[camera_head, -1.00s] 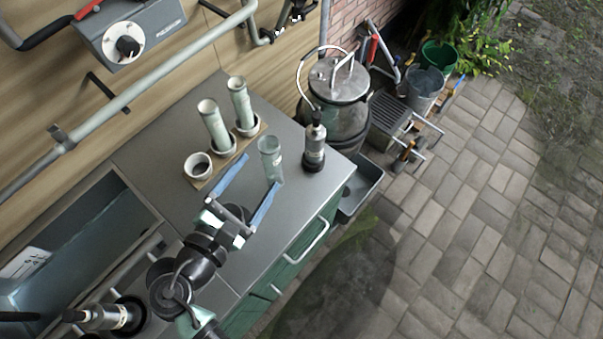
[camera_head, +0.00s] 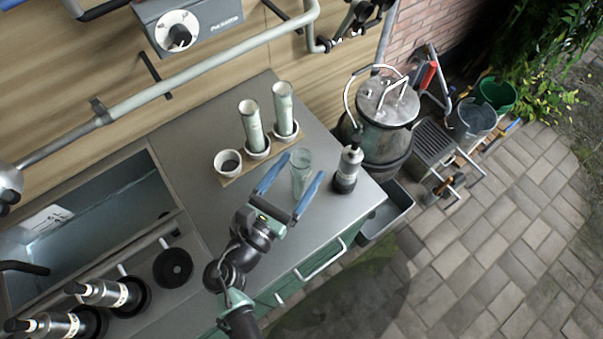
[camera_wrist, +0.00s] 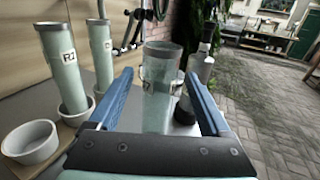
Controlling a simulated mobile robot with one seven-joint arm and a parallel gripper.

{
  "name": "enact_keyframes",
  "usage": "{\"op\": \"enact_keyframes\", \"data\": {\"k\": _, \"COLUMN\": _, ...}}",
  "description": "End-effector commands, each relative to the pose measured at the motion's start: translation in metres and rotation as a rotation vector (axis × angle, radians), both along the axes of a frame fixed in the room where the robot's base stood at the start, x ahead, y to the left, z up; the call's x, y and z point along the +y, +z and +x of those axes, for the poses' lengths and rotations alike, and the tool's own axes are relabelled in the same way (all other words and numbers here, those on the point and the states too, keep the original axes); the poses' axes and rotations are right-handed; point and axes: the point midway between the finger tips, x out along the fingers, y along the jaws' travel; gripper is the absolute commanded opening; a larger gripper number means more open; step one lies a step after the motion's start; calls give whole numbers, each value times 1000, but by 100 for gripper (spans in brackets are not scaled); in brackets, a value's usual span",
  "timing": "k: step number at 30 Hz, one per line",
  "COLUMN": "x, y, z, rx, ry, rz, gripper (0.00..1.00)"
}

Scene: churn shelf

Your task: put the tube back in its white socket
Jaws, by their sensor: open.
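The loose tube (camera_head: 301,172) is pale, greenish and see-through. It stands upright on the grey counter, and it also shows in the wrist view (camera_wrist: 158,95). My gripper (camera_head: 303,167) is open, its two blue fingers on either side of the tube, with gaps showing in the wrist view. I cannot tell exactly how far the tube is inside the jaws. An empty white socket (camera_head: 228,163) is at the left end of a row on a flat strip; it also shows in the wrist view (camera_wrist: 31,142). Two similar tubes (camera_head: 251,124) (camera_head: 283,107) stand in the other white sockets.
A black-and-silver bottle-like tool (camera_head: 347,170) stands close to the right of the tube. A metal churn (camera_head: 383,115) is beyond the counter's end. A sink (camera_head: 90,225) lies to the left. The counter (camera_head: 195,180) left of the socket row is bare.

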Motion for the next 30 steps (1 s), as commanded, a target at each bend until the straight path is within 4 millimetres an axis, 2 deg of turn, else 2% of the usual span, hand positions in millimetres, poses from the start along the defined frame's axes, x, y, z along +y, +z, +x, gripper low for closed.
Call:
{"op": "enact_keyframes", "data": {"k": 3, "x": -10, "y": 1, "z": 17, "rx": -1, "ry": -4, "rz": 2, "gripper": 82}}
{"op": "enact_keyframes", "data": {"k": 8, "x": -20, "y": -1, "z": 34, "rx": -1, "ry": -2, "rz": 2, "gripper": 82}}
{"op": "enact_keyframes", "data": {"k": 17, "x": -23, "y": -2, "z": 39, "rx": -1, "ry": -1, "rz": 2, "gripper": 82}}
{"op": "enact_keyframes", "data": {"k": 30, "x": -23, "y": -2, "z": 38, "rx": -1, "ry": -1, "rz": 2, "gripper": 3}}
